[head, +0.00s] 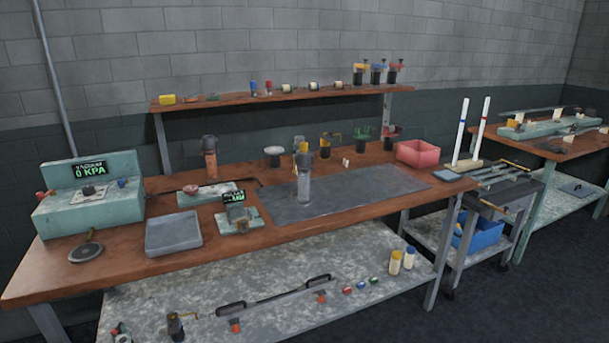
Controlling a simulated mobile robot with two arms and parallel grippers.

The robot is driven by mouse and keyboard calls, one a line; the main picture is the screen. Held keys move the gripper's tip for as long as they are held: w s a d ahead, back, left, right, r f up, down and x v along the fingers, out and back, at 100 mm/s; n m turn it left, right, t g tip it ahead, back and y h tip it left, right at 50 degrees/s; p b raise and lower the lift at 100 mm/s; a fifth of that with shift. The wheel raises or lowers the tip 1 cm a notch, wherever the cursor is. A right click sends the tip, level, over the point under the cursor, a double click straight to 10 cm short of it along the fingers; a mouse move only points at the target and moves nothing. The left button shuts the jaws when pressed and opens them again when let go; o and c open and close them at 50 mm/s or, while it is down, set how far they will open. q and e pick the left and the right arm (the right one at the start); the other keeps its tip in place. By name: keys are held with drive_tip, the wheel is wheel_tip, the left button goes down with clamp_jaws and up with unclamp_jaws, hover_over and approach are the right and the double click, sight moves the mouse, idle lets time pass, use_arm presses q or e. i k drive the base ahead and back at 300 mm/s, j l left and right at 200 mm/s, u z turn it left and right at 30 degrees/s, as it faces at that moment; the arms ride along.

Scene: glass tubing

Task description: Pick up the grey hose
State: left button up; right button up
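I cannot surely make out a grey hose in the head view. A long thin grey piece with dark loop-like ends (276,295) lies on the lower shelf under the bench; I cannot tell whether it is a hose. Neither of my grippers is in view, and nothing in view is being held.
The wooden workbench (345,221) carries a dark mat (375,193), a pale teal gauge box (88,213), a grey tray (172,235) and a red bin (417,153). A cart with a blue bin (478,233) stands at right. The dark floor (545,290) in front is clear.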

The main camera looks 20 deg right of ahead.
sight(303, 159)
drive_tip(key=i+l+z, duration=0.15)
drive_tip(key=i+z, duration=0.25)
drive_tip(key=i, duration=0.5)
